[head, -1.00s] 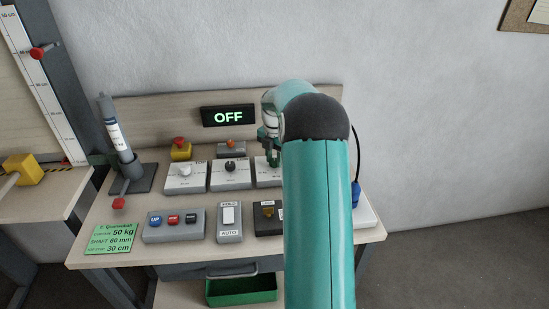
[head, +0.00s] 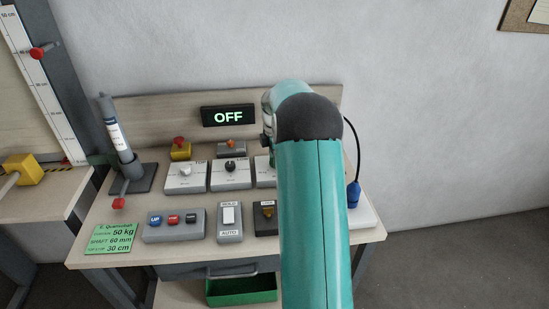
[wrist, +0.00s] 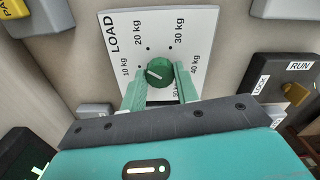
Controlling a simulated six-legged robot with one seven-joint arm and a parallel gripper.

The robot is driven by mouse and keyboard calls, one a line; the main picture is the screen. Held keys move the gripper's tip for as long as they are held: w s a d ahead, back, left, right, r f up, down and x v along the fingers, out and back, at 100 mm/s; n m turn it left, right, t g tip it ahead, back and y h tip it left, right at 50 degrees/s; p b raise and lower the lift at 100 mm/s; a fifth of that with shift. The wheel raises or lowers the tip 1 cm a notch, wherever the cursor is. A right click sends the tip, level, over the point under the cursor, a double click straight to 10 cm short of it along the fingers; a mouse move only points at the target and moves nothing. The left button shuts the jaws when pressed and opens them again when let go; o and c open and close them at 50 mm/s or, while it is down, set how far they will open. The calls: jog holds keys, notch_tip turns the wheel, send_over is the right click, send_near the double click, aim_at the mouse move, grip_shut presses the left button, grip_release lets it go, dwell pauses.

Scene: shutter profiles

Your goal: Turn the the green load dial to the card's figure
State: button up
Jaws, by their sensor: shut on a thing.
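The green load dial (wrist: 159,70) is in the wrist view on a white LOAD plate (wrist: 188,24) marked from 10 kg to 50 kg. My gripper (wrist: 158,80) is shut on the dial, with one green finger on each side. The 50 kg label is partly hidden behind the right finger. I cannot tell surely which figure the dial points to. The green card (head: 111,240) lies at the table's front left and reads 50 kg, 60 mm and 30 cm.
The display (head: 228,116) reads OFF. Left of the load plate are two other dial boxes (head: 231,175). In front are a button box (head: 173,226), a HOLD/AUTO switch (head: 229,222) and a LOCK/RUN switch (wrist: 277,90). A blue plug (head: 354,194) is at the right.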

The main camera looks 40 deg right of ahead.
jog(key=m, duration=0.5)
jog(key=shift+r+m, duration=0.1)
jog(key=shift+m, duration=0.2)
jog(key=m, duration=1)
jog(key=shift+m, duration=0.4)
jog(key=m, duration=2.4)
jog(key=shift+m, duration=0.3)
